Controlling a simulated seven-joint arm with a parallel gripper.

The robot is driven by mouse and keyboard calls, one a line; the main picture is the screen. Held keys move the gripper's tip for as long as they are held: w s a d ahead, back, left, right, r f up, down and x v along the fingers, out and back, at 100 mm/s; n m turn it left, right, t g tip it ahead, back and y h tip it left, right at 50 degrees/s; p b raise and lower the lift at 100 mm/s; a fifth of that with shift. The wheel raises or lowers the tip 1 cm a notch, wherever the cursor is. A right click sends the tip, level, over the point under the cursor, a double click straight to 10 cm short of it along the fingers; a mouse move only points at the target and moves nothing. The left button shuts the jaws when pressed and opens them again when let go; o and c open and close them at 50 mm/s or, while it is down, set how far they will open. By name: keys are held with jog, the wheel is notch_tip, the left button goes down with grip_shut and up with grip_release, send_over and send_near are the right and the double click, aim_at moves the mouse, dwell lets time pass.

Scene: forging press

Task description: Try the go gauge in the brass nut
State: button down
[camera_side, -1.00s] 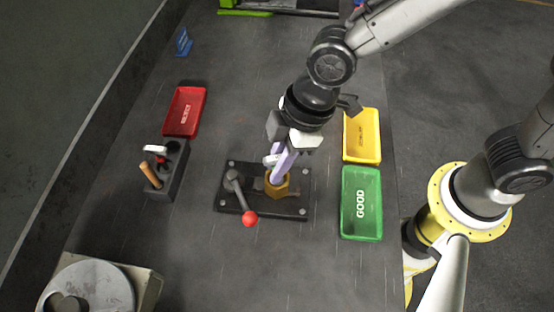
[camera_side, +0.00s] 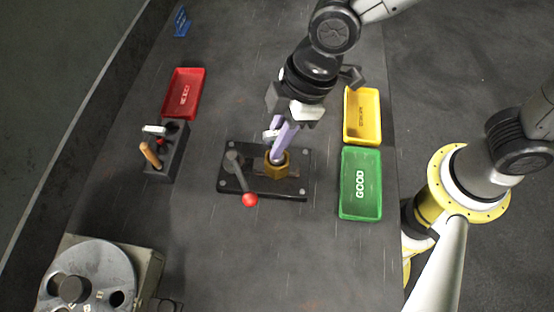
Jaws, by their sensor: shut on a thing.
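The brass nut (camera_side: 277,167) sits on a dark fixture plate (camera_side: 232,184) with a lever that ends in a red ball. My gripper (camera_side: 290,112) is above the nut and shut on a pale purple gauge (camera_side: 283,137). The gauge is tilted in the picture, and its lower end is at the nut's opening. How deep it is in the bore cannot be told. A small white piece shows beside the gauge's upper part.
A green GOOD tray (camera_side: 360,212) and a yellow tray (camera_side: 376,137) stand to the right, a red tray (camera_side: 190,92) at the left. A dark rack (camera_side: 168,160) holds other tools. A machine with a round plate (camera_side: 95,270) stands at the lower left.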

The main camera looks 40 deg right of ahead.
jog(key=shift+r, duration=1.05)
jog(key=shift+r, duration=1.95)
